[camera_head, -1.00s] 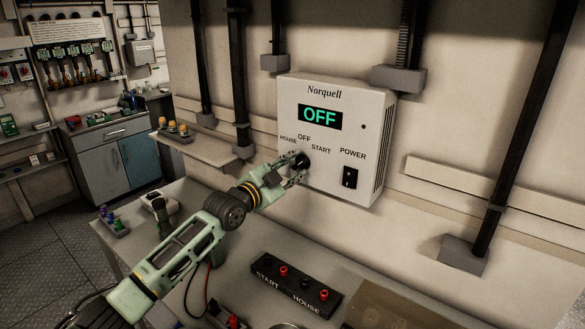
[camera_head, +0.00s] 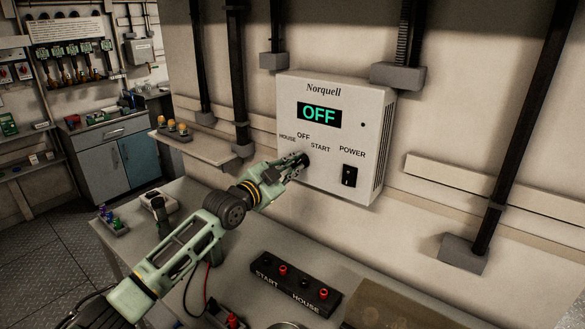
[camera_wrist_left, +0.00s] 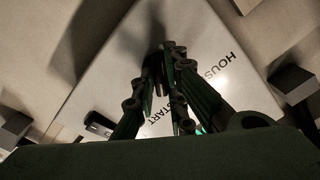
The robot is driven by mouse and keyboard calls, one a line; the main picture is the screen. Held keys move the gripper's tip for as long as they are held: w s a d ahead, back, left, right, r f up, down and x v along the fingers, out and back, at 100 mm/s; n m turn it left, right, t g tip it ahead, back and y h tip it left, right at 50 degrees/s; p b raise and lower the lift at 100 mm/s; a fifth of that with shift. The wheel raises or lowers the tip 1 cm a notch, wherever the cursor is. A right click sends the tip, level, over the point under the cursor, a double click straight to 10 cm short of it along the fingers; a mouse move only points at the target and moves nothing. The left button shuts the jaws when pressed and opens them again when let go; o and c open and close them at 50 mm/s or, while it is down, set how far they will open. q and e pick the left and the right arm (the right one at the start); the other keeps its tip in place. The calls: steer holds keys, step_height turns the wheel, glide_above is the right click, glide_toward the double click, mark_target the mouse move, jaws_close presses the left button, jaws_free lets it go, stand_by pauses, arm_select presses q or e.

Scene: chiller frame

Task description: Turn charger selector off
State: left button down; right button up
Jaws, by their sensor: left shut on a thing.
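The white Norquell charger box (camera_head: 345,110) is fixed to the wall, and its display (camera_head: 319,116) reads OFF in green. Its dark selector knob (camera_head: 304,158) sits below the labels HOUSE, OFF and START. My left gripper (camera_head: 297,166) is shut on the knob, and its fingers hide much of it. In the left wrist view my fingers (camera_wrist_left: 163,85) close in front of the box face, with START and HOUSE on either side. I cannot tell exactly which label the knob points to. The black POWER switch (camera_head: 349,176) is to the right. My right gripper is not in view.
A bench below holds a black terminal strip (camera_head: 296,283) marked START and HOUSE with red and black posts. Dark conduits (camera_head: 515,130) run down the wall beside the box. A small wall shelf (camera_head: 196,150) is left of my gripper.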

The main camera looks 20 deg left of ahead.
arm_select(q)
steer(key=n, duration=0.3)
steer(key=shift+d+f+n+b, duration=0.1)
steer(key=shift+f+n+b, duration=0.05)
steer(key=shift+n+b, duration=0.2)
steer(key=shift+n, duration=1.95)
steer(key=c, duration=1.8)
jaws_free()
steer(key=shift+s, duration=0.1)
steer(key=v, duration=1.2)
